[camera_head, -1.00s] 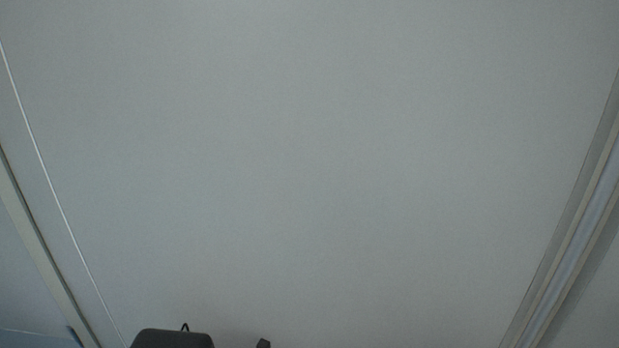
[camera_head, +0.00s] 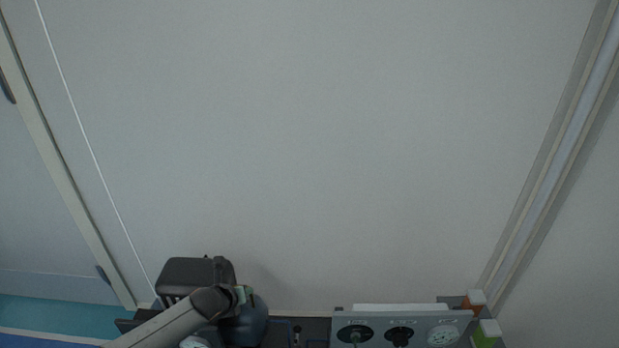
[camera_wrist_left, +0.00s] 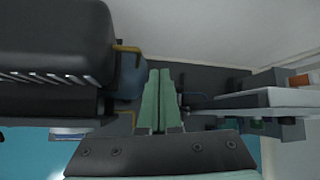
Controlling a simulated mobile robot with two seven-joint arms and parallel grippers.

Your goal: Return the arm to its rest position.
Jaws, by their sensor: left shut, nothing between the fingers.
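My left gripper (camera_head: 244,293) shows at the bottom of the head view, at the end of my grey arm that comes in from the lower left. It is small there and its fingers are hard to make out. In the left wrist view its two long green fingers (camera_wrist_left: 160,74) lie side by side, shut, with nothing between them. My right gripper is not in view.
A black box-shaped device (camera_head: 190,273) stands close beside the gripper; it also fills the upper left of the wrist view (camera_wrist_left: 50,40). A dark blue rounded object (camera_head: 250,322) is near. A grey panel with dials (camera_head: 375,323) and small orange-and-white (camera_head: 474,299) and green-and-white boxes (camera_head: 487,333) stand right. The pale wall (camera_head: 320,150) is bare.

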